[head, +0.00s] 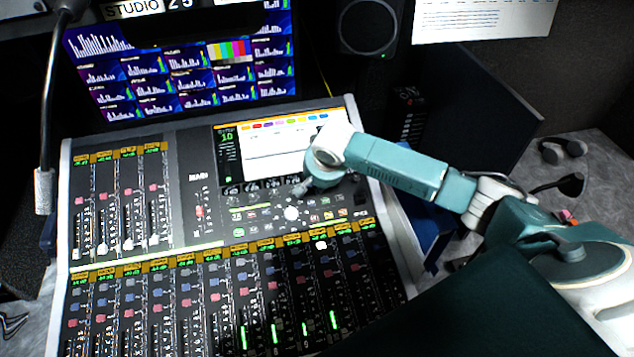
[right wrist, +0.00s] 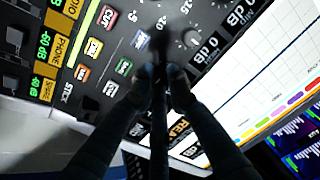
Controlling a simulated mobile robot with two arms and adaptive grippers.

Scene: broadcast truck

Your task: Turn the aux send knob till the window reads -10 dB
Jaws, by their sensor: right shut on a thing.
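The mixing console (head: 190,150) fills the middle of the head view. My right gripper (head: 301,189) reaches down to its panel just below the bright screen. In the right wrist view its two dark fingers (right wrist: 161,75) close on a small dark knob, the aux send knob, which they mostly hide. A black window by the fingers (right wrist: 189,151) is partly covered; I cannot read it surely. Two neighbouring windows (right wrist: 205,50) read 0 dB. A free grey knob (right wrist: 190,38) sits beside the fingers. My left gripper is not in view.
Coloured buttons, CUT among them (right wrist: 108,16), lie close to the fingers. The console screen (head: 280,148) rises just behind the gripper. Faders (head: 215,300) fill the front. A gooseneck lamp (head: 45,190) stands at left, and a monitor wall (head: 180,65) at the back.

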